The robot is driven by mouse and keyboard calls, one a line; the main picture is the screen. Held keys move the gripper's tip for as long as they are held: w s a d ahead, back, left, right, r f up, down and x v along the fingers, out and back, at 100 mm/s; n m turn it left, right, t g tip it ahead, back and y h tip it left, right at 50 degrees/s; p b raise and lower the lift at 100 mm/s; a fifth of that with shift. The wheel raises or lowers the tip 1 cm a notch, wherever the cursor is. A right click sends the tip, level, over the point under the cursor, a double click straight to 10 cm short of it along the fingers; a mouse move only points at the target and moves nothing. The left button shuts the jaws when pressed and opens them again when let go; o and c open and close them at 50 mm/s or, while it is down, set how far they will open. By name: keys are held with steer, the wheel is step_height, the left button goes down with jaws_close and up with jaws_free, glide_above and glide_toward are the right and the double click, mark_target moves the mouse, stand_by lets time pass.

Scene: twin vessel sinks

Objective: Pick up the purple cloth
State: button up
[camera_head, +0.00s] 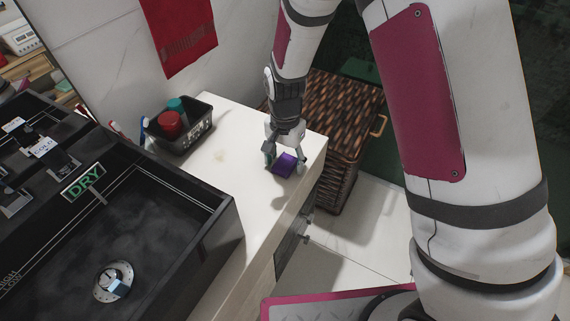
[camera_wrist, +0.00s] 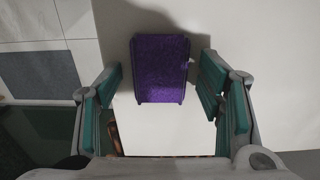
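The purple cloth (camera_head: 284,164) is a small folded block on the white counter (camera_head: 235,128), near its right end. In the wrist view the purple cloth (camera_wrist: 161,69) lies upper middle, beyond and between the green-padded fingertips. My gripper (camera_head: 285,161) points down over the cloth in the head view, with a finger on either side. In the wrist view my gripper (camera_wrist: 162,82) is open, with bare counter showing between each finger and the cloth. I cannot tell the exact height of the fingertips above the counter.
A black basket (camera_head: 180,130) with a red and a teal item stands on the counter to the left. A black sink (camera_head: 130,240) marked DRY is at lower left. A brown wicker hamper (camera_head: 340,125) stands beside the counter's right end. A red towel (camera_head: 181,35) hangs on the wall.

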mark_target(286, 165)
steer(key=c, duration=0.7)
steer(key=shift+c, duration=0.2)
steer(key=shift+r, duration=0.5)
steer(key=r, duration=0.2)
steer(key=shift+s+r, duration=0.35)
steer(key=shift+r, duration=0.05)
steer(key=s+d+r+p, duration=0.1)
steer(key=s+d, duration=0.2)
steer(key=s, duration=1.2)
steer(key=shift+d+r, duration=0.1)
